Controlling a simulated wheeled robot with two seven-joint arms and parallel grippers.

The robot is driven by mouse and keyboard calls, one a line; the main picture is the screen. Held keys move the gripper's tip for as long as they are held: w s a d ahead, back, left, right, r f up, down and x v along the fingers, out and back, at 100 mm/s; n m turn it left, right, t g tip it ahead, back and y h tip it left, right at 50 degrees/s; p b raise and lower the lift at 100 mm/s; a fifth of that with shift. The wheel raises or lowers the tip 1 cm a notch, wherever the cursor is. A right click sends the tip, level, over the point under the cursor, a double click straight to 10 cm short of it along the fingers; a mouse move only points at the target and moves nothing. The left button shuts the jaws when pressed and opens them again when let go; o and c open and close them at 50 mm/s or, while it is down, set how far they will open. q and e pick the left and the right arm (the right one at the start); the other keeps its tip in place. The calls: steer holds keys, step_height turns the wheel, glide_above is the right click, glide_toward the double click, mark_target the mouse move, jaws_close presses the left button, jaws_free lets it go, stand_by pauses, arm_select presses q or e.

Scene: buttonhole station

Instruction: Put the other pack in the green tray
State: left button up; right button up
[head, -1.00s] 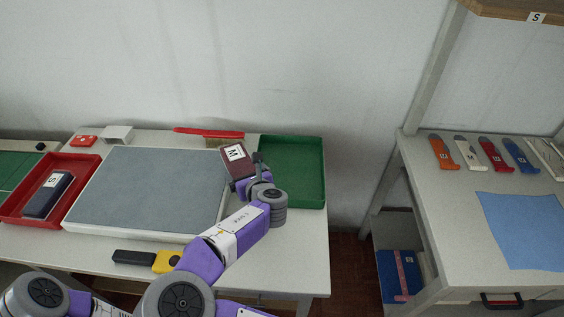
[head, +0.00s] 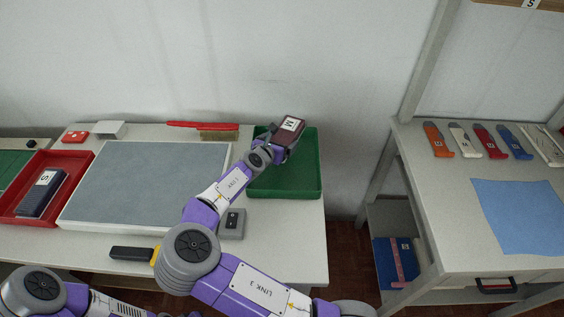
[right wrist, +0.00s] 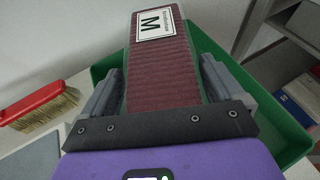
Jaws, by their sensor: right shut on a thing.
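A maroon pack labelled M (head: 288,127) is held in my right gripper (head: 279,143), above the back part of the green tray (head: 310,188). In the right wrist view the fingers (right wrist: 162,95) are on both sides of the maroon pack (right wrist: 165,75), with the green tray's wall (right wrist: 262,105) behind and below it. A dark blue pack labelled S (head: 40,194) lies in the red tray (head: 78,172) at the far left. My left gripper is not in view.
A grey mat on a white board (head: 140,185) lies between the trays. A red-handled brush (head: 205,126) lies behind, left of the green tray. A small grey box (head: 232,224) and a black and yellow tool (head: 132,253) are at the table's front. A second table (head: 440,190) stands right.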

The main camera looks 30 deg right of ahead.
step_height(320, 180, down, 8)
steer(key=shift+r+b, duration=0.15)
steer(key=shift+b, duration=1)
steer(key=o, duration=0.8)
steer(key=shift+f, duration=0.2)
steer(key=shift+r, duration=0.1)
steer(key=shift+a+r, duration=0.1)
steer(key=shift+r, duration=0.05)
steer(key=p+v, duration=0.3)
steer(key=v, duration=0.7)
steer(key=shift+s+a+r, duration=0.2)
steer(key=shift+a+r, duration=0.05)
steer(key=shift+s+a+r+p, duration=0.15)
steer(key=shift+s+a+p, duration=0.15)
steer(key=shift+s+a, duration=0.1)
